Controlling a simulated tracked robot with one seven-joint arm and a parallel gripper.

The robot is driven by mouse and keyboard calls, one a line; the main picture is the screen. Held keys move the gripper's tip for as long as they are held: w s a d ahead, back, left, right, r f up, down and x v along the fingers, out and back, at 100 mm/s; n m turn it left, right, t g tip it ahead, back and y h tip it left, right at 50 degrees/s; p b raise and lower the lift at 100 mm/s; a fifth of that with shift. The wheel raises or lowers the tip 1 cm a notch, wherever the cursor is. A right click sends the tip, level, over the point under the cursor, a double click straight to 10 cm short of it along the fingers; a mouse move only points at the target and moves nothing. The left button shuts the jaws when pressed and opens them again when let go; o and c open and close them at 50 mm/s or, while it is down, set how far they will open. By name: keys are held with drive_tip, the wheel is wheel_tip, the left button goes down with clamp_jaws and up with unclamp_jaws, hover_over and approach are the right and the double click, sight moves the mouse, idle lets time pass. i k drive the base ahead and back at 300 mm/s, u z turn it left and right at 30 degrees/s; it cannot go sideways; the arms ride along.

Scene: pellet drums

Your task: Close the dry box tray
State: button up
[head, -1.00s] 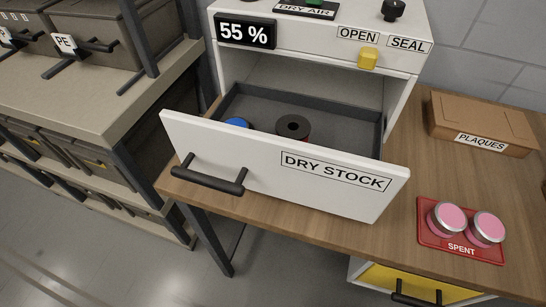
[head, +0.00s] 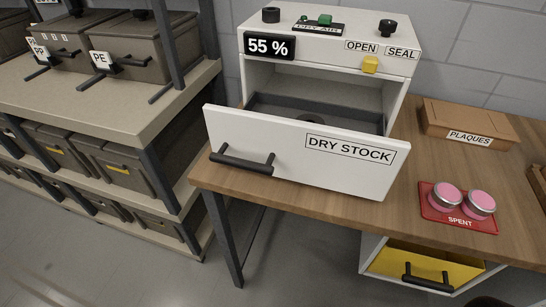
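The dry box (head: 292,79) is a white cabinet on the wooden bench with a 55 % display (head: 269,46). Its tray has a white front marked DRY STOCK (head: 290,165) and stands pulled out toward me. A black bar handle (head: 242,163) is on the left part of the front. Inside the tray, part of a dark round item (head: 311,120) shows; the front hides most of the tray floor. My gripper is not clearly in view.
A red SPENT tray (head: 457,222) with two pink-topped tins lies on the bench at right, near a brown PLAQUES box (head: 470,124). Below, a yellow drawer (head: 425,265) stands partly open. Shelves with grey bins (head: 130,50) are at left. Grey floor lies in front.

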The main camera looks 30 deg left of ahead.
sight(353, 154)
drive_tip(key=u, duration=0.6)
drive_tip(key=k, duration=0.45)
drive_tip(key=z, duration=5.05)
drive_tip(key=k, duration=0.55)
drive_tip(key=u, duration=5.85)
